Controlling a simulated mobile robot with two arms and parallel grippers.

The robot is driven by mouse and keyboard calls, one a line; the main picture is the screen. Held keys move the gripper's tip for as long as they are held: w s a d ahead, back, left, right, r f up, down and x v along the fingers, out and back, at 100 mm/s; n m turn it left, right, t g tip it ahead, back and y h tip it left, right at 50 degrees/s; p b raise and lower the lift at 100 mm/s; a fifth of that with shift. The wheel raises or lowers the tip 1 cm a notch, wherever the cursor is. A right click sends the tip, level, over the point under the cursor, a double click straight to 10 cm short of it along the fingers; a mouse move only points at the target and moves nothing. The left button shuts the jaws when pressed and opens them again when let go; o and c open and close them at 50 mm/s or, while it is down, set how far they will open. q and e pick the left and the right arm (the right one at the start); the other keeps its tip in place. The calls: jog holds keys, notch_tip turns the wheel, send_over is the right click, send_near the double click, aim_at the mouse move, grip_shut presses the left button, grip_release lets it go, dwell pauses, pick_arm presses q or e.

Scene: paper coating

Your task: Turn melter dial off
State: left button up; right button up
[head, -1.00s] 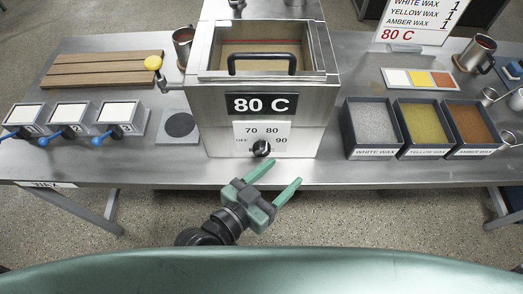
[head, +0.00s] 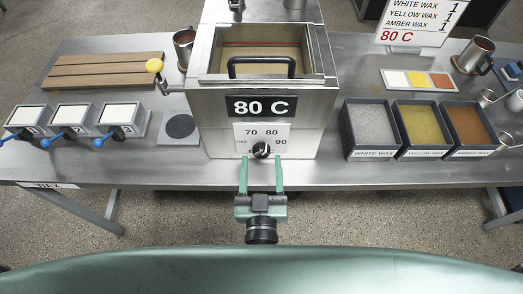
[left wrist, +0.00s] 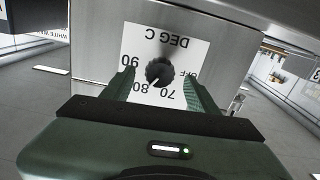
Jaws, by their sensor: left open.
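The melter (head: 262,105) is a steel box with an "80 C" sign on its front. Its black dial (head: 261,150) sits on a white plate (head: 280,131) marked OFF, 70, 80 and 90. My left gripper (head: 261,160) is open just in front of and below the dial, fingers pointing at the melter. In the left wrist view the dial (left wrist: 159,71) shows upside down between the two open green fingers, apart from both. My right gripper is not in view.
Wax bins (head: 370,130) stand right of the melter. Numbered small boxes with blue handles (head: 120,120) and a dark round pad (head: 180,126) stand left. The table front below the dial is clear.

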aim_at(261, 155)
pick_arm(q)
jog(key=shift+w, duration=1.7)
grip_shut()
